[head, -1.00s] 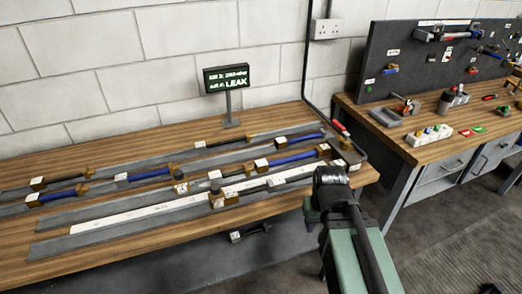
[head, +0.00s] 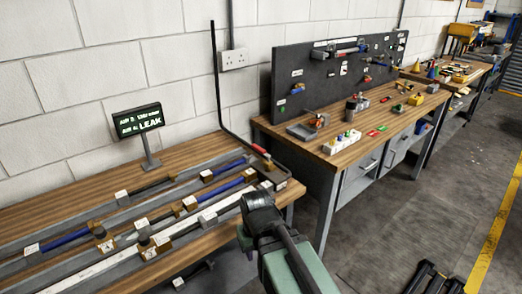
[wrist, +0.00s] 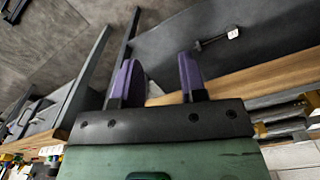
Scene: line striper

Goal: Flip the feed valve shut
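A red lever handle (head: 259,148), which looks like the feed valve's, sits at the right back end of the near bench. It is where the black pipe (head: 218,80) comes down the wall and bends along the bench top. My gripper shows in the wrist view with two purple fingers (wrist: 158,80) spread apart and nothing between them. In the head view my dark wrist (head: 262,212) is in front of the bench's right end, apart from the lever and nearer the camera. My fingers are hidden there. The lever does not show clearly in the wrist view.
Grey rails with blue and black cylinders (head: 228,188) lie along the near bench. A small sign (head: 138,120) reading "LEAK" stands behind them. A second bench (head: 345,140) with a dark pegboard (head: 300,85) stands to the right. The floor (head: 420,190) in front is largely clear.

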